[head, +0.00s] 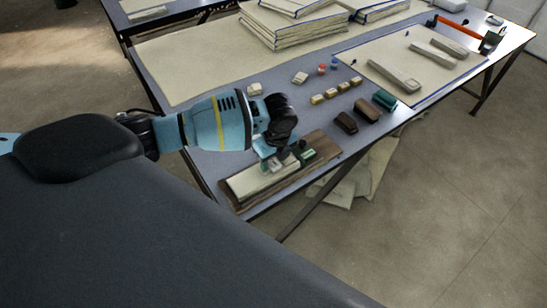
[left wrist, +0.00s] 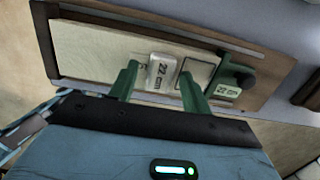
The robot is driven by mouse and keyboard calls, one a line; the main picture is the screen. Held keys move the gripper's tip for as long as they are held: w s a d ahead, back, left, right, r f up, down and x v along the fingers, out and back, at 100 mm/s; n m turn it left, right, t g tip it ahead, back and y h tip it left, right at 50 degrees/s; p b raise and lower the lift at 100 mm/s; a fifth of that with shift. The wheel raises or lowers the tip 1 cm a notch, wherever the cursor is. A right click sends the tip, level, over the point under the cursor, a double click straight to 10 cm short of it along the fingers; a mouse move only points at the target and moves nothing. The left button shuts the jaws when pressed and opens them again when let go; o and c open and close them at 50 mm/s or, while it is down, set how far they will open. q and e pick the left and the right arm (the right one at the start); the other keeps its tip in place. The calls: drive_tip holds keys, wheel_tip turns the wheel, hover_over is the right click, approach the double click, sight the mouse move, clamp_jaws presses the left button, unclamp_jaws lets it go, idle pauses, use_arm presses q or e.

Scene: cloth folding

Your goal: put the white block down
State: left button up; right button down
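A small white block (left wrist: 162,72) marked "22 mm" shows in the left wrist view, on or just over a cream folded cloth strip (left wrist: 95,55). The strip lies on a brown wooden board (left wrist: 45,40); the board also shows in the head view (head: 322,142). My left gripper (left wrist: 160,80) has its two green fingers on either side of the block, with a narrow gap visible at each side. In the head view, my left gripper (head: 271,157) is low over the board and hides part of it. My right gripper is out of view.
A green block with a dark knob (left wrist: 232,82) sits on the board, right of the fingers. Dark brown blocks (head: 346,122), a teal block (head: 384,99) and small tan blocks (head: 331,93) stand beyond. Stacked cloths (head: 295,25) lie farther back. The board is near the table edge.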

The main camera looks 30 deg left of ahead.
sight(277, 165)
use_arm(q)
drive_tip(key=shift+r, duration=0.1)
wheel_tip(277, 165, up, 12)
drive_tip(key=d+p, duration=0.1)
drive_tip(key=shift+s+d, duration=0.15)
drive_tip(key=shift+s, duration=0.1)
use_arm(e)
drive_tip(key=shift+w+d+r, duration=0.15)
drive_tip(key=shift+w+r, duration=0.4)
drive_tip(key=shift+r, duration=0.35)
use_arm(q)
drive_tip(key=s+d+f+n+t+h, duration=0.25)
drive_tip(key=s+d+f+n, duration=0.25)
drive_tip(key=s+d+f, duration=0.4)
drive_tip(key=s+d+f+n+t+h, duration=0.1)
drive_tip(key=s+d+f+n+h, duration=0.4)
drive_tip(key=f, duration=0.5)
drive_tip(key=s+a+f+n+t+y, duration=0.2)
drive_tip(key=s+n, duration=0.3)
drive_tip(key=s, duration=0.5)
drive_tip(key=s+a+f+n+t+y, duration=0.2)
drive_tip(key=s+a+n, duration=0.3)
drive_tip(key=s, duration=0.4)
drive_tip(key=shift+s+f+n, duration=0.35)
drive_tip(key=shift+s+n, duration=0.05)
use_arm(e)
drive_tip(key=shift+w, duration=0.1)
